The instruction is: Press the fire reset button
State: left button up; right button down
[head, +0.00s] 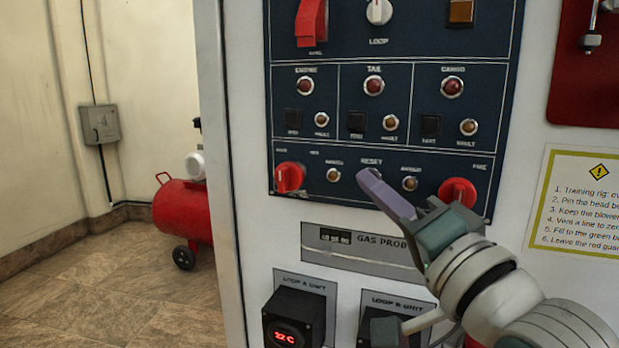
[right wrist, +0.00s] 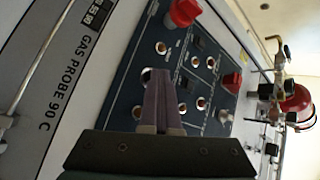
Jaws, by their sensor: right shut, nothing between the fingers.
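The dark blue control panel (head: 345,152) fills the upper middle of the head view. Its bottom row carries a RESET label (head: 371,161) between two small amber lamps, with a red knob at each end. My right gripper (head: 368,176) comes in from the lower right, shut and empty, its purple fingertips just under that label. The fingers hide the spot below the label where the reset button would be. In the right wrist view the shut fingers (right wrist: 160,78) overlap a pale round fitting (right wrist: 146,76) on the panel. I cannot tell whether they touch it. My left gripper is out of view.
A left red knob (head: 290,177) and a right red knob (head: 458,192) flank the fingers. Below are the gas probe display (head: 336,236) and a black unit reading 22 C (head: 293,318). A red compressor (head: 182,210) stands on the floor at left.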

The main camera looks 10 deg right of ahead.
jog(key=shift+s+a+p, duration=0.4)
jog(key=shift+s, duration=0.2)
jog(key=s+a, duration=0.1)
jog(key=s+a+p, duration=0.1)
jog(key=s+p, duration=0.1)
jog(key=s, duration=0.1)
jog(key=shift+s+a, duration=0.1)
jog(key=shift+a, duration=0.3)
dwell(0.4)
